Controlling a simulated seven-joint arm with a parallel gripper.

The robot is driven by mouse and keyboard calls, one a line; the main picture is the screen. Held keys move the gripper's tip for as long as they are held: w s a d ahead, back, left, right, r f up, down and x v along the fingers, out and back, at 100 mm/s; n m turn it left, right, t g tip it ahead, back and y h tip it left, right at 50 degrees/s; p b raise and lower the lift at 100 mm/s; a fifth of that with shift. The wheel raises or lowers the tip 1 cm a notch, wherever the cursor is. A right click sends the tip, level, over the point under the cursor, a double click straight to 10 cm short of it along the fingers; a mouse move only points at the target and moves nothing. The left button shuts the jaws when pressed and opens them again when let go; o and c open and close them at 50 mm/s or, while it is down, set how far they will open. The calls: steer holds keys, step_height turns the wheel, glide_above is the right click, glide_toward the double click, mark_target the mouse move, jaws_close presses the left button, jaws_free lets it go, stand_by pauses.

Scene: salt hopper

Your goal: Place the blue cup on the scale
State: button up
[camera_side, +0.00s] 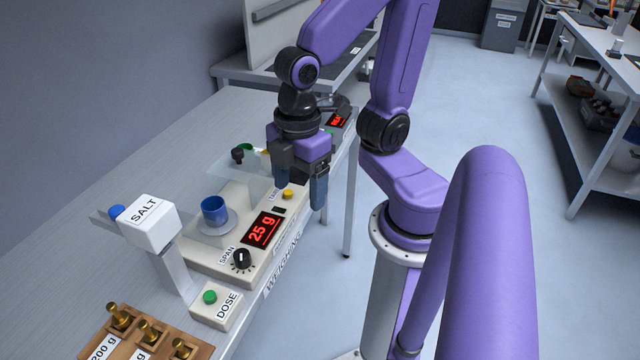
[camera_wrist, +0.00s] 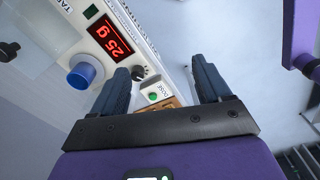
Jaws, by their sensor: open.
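The blue cup (camera_side: 214,210) stands upright on the round pan (camera_side: 212,226) of the scale, under the salt hopper side of the bench. The scale's red display (camera_side: 262,229) reads 25 g. In the wrist view the blue cup (camera_wrist: 82,75) is left of my fingers, near the display (camera_wrist: 108,38). My gripper (camera_side: 304,190) is open and empty, above the scale's front edge and to the right of the cup, apart from it. In the wrist view my gripper (camera_wrist: 163,80) has its two fingers spread with nothing between them.
The white salt hopper (camera_side: 147,222) stands left of the cup. A clear shield (camera_side: 235,170) is behind the cup. The span knob (camera_side: 242,258), yellow button (camera_side: 288,194), dose box (camera_side: 216,310) and brass weights block (camera_side: 140,340) line the bench. Open floor lies right.

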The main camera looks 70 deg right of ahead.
steer(key=shift+s+d+m, duration=0.25)
steer(key=shift+s+m, duration=0.1)
steer(key=shift+s, duration=0.55)
steer(key=shift+s+d+m, duration=0.25)
steer(key=shift+s+m, duration=0.1)
steer(key=shift+s, duration=0.5)
